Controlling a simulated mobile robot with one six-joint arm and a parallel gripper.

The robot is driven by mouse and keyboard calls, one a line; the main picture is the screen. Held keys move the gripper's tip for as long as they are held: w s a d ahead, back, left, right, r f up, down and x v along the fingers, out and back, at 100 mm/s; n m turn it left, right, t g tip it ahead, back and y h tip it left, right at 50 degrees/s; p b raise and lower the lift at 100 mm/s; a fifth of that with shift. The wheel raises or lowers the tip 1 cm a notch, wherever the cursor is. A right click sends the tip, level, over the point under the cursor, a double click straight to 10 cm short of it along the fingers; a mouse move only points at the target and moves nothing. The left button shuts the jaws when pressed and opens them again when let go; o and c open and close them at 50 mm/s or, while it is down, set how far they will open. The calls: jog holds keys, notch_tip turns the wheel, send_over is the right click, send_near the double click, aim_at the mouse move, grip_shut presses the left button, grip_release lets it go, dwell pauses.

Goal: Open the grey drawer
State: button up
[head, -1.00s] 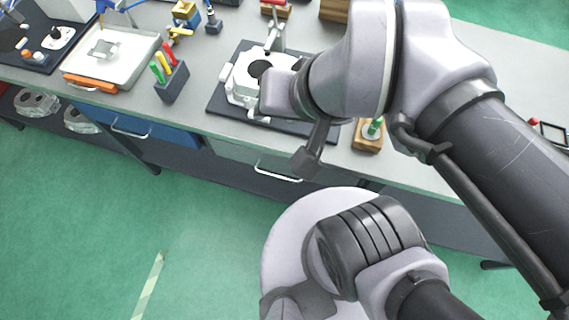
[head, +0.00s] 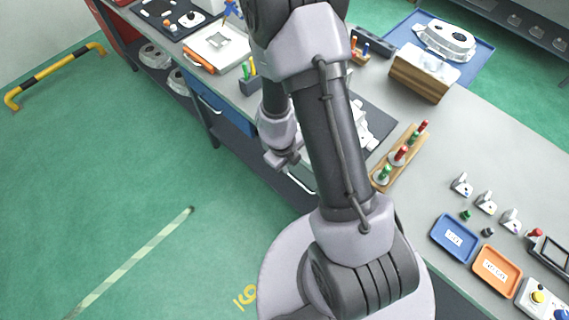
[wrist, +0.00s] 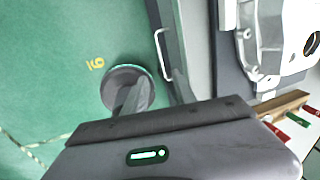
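The grey drawer is under the front edge of the bench, to the right of the blue drawer (head: 222,112). Its pale bar handle (head: 300,182) shows just below my gripper (head: 283,159) in the head view, and my arm hides much of its front. In the wrist view the drawer's handle (wrist: 161,55) is at upper middle, along the bench side. The drawer looks closed. My gripper appears apart from the handle.
A casting (wrist: 275,40) lies on a dark mat on the bench above the drawer. A wooden rack (head: 403,155) with coloured plugs, a blue tray (head: 437,245) and an orange tray (head: 478,272) are further right. The green floor before the bench is open.

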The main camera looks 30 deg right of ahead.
aim_at(295, 180)
jog(key=d+f+b, duration=0.1)
jog(key=f+b, duration=0.3)
jog(key=f, duration=0.1)
jog(key=w+d+f+b, duration=0.1)
jog(key=f+b, duration=0.2)
jog(key=f, duration=0.2)
jog(key=d+f+b, duration=0.1)
jog(key=f+b, duration=0.3)
jog(key=f, duration=0.2)
jog(key=shift+w+b, duration=0.2)
jog(key=shift+b, duration=0.15)
grip_shut()
dwell(0.3)
